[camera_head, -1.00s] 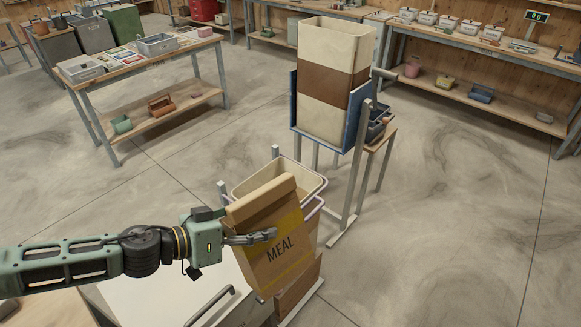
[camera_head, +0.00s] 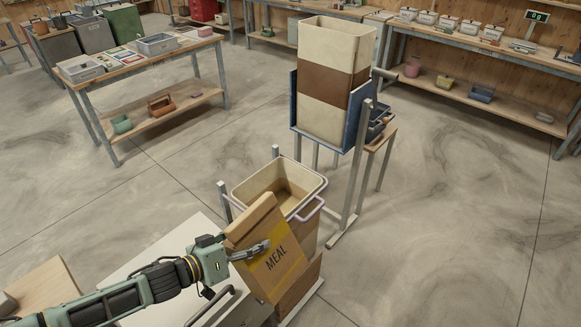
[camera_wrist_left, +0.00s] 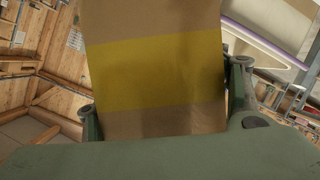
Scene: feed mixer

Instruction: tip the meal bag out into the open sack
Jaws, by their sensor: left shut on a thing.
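The meal bag (camera_head: 281,270) is a brown paper bag with a yellow band marked MEAL. My left gripper (camera_head: 262,248) is shut on it and holds it tilted in front of the open sack. The bag also fills the middle of the left wrist view (camera_wrist_left: 155,70), between the two fingers (camera_wrist_left: 165,105). The open sack (camera_head: 312,181) has a wide cream mouth held in a frame with pale purple handles. Its inside shows a tan floor or contents; I cannot tell which. The bag hides the sack's near side. My right gripper is not in view.
A tall cream and brown bin (camera_head: 336,80) on a blue stand is just behind the sack. A white-topped cabinet (camera_head: 165,245) with a bar handle is below my left arm. Benches (camera_head: 150,65) line the back. The floor at right is clear.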

